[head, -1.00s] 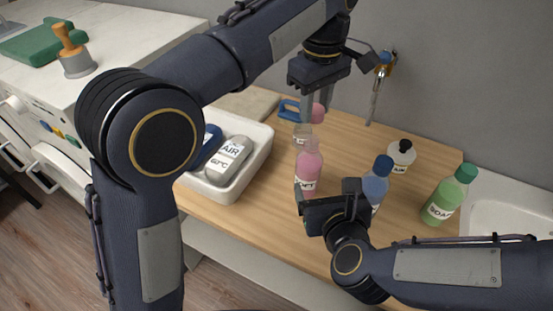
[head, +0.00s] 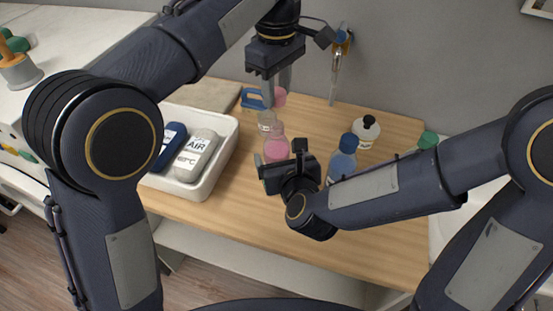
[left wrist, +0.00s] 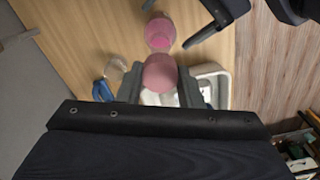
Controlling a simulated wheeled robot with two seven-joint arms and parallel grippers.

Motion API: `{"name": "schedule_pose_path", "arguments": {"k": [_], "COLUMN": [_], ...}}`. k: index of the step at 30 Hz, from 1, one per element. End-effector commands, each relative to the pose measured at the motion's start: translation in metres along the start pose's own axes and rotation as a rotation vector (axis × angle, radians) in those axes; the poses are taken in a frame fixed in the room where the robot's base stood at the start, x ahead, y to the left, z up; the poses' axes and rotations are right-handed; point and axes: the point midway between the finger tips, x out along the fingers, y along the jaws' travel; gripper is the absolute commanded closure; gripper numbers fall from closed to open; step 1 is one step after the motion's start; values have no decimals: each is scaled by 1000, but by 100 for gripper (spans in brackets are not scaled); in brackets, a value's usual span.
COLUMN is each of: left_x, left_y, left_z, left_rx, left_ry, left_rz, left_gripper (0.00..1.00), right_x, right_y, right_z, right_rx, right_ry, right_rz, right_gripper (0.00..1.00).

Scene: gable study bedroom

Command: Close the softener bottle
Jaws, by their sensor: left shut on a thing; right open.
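The pink softener bottle (head: 276,138) stands upright on the wooden top, its mouth uncovered; it also shows in the left wrist view (left wrist: 160,33). My left gripper (head: 277,88) is shut on a round pink cap (head: 280,97), held above and behind the bottle in the head view. In the left wrist view the cap (left wrist: 160,73) sits between the fingertips, apart from the bottle. My right gripper (head: 278,158) is open at the bottle, with a finger on each side of it. I cannot tell whether the fingers touch it. The right gripper hides the bottle's lower part.
A blue-capped bottle (head: 343,160) stands just right of my right gripper. A black-capped white bottle (head: 367,132) and a green-capped bottle (head: 428,139), mostly hidden, are further right. A clear jar (head: 266,121) and blue object (head: 251,99) stand behind. A white tray (head: 226,150) is left.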

Motion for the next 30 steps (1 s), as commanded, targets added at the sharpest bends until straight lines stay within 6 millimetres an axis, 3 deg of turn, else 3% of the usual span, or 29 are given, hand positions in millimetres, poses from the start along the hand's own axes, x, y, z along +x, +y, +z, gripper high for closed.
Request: {"name": "schedule_pose_path", "arguments": {"k": [3,9,21,30], "left_x": [0,0,0,0], "left_y": [0,0,0,0], "left_z": [0,0,0,0], "left_rx": [0,0,0,0], "left_ry": [0,0,0,0], "left_rz": [0,0,0,0], "left_gripper": [88,88,88,88], "right_x": [21,42,48,48], "right_y": [-1,0,0,0], "right_z": [-1,0,0,0], "right_rx": [0,1,0,0], "right_ry": [2,0,-1,-1], "right_rz": [-2,0,1,1], "right_gripper": [18,18,18,56]}}
